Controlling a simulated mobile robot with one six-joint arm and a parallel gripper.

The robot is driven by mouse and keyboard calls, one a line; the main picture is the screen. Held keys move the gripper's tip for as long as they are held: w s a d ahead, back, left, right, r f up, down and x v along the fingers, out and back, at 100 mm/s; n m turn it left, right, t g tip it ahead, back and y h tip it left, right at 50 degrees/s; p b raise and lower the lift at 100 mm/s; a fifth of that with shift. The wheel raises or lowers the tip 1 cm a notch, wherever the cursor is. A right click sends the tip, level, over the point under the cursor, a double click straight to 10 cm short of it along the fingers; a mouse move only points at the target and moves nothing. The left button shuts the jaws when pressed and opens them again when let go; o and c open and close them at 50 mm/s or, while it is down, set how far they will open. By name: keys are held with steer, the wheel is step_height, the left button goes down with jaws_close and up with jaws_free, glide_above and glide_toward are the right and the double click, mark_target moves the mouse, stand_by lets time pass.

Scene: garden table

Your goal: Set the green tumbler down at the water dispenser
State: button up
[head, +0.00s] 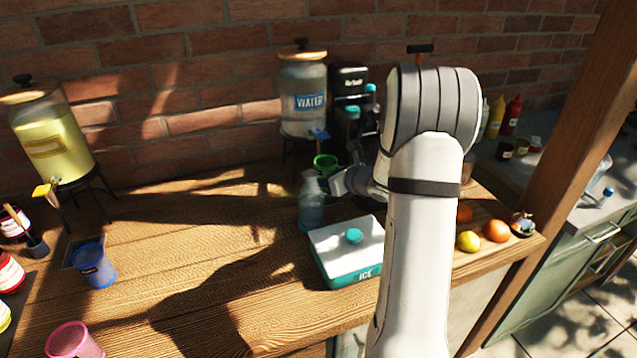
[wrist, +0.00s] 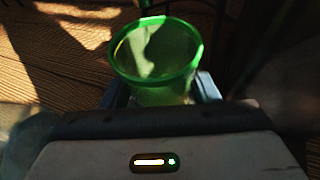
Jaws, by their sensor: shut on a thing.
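The green tumbler (head: 325,162) is upright between the fingers of my gripper (head: 338,182), just in front of the water dispenser. In the wrist view the green tumbler (wrist: 155,55) shows its open rim, and my gripper (wrist: 160,95) is shut on its lower part. The water dispenser (head: 303,95) is a clear jar labelled WATER with a wooden lid, a blue tap (head: 320,135) and a dark stand. The tumbler is below and near the tap. I cannot tell whether its base touches the table, as the gripper hides it.
A clear bottle (head: 312,203) stands close to the left of my gripper. A teal and white ice box (head: 343,250) is in front. A black machine (head: 350,95) stands right of the dispenser. A yellow drink dispenser (head: 48,140) and a blue cup (head: 95,266) are left. The middle left table is clear.

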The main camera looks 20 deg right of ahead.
steer(key=shift+w+a, duration=0.5)
steer(key=shift+f+p, duration=0.3)
steer(key=shift+f, duration=1.45)
steer(key=shift+f, duration=0.2)
steer(key=o, duration=1)
steer(key=shift+o, duration=0.2)
steer(key=shift+r, duration=0.1)
steer(key=shift+r, duration=0.1)
